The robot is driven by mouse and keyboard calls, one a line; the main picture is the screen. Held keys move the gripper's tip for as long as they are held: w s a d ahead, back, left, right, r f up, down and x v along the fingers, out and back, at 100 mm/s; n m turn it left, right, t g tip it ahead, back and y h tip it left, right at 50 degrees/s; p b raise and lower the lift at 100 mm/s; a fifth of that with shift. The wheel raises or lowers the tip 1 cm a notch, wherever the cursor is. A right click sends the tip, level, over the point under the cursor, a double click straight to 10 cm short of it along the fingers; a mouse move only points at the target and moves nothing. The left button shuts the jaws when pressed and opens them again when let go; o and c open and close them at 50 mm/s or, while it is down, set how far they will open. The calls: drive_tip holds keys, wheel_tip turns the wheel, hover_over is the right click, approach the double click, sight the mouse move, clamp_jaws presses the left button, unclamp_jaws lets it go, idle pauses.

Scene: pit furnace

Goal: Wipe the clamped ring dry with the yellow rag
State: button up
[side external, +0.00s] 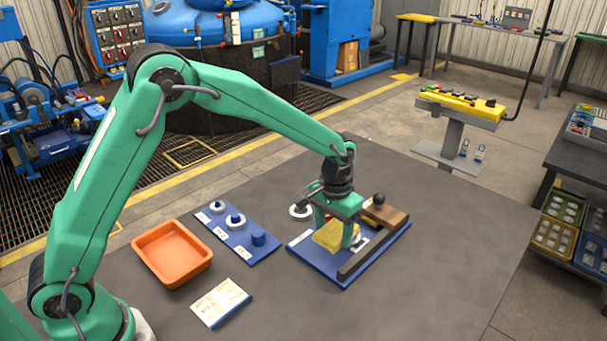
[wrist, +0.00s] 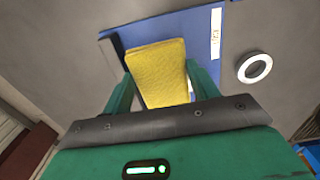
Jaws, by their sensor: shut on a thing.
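My gripper (side external: 335,230) is shut on the yellow rag (side external: 326,238), low over the blue fixture board (side external: 313,262). In the wrist view the rag (wrist: 160,68) spans the gap between both fingers and covers most of what lies beneath. The board (wrist: 200,28) shows behind it. The fixture has a dark bar (side external: 360,256) along its right side and a wooden block with a black knob (side external: 380,200) at the back. A small pale patch shows by the right finger; I cannot tell if it is the clamped ring. Whether the rag touches anything below is hidden.
A loose white ring (side external: 300,212) lies on the table beside the board, also in the wrist view (wrist: 254,68). A blue strip (side external: 222,236) with several ring-and-peg parts, an orange tray (side external: 172,280) and a white card (side external: 221,302) lie left. The table's right side is clear.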

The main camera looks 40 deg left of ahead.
sight(338, 228)
drive_tip(key=shift+f, duration=1.15)
drive_tip(key=shift+f, duration=0.5)
idle(0.8)
drive_tip(key=shift+w, duration=1.05)
drive_tip(key=shift+s, duration=0.5)
drive_tip(key=shift+s+f, duration=0.1)
drive_tip(key=shift+s, duration=0.5)
idle(0.3)
drive_tip(key=shift+w, duration=0.1)
drive_tip(key=shift+w+f, duration=0.1)
drive_tip(key=shift+w, duration=0.65)
drive_tip(key=shift+w, duration=0.2)
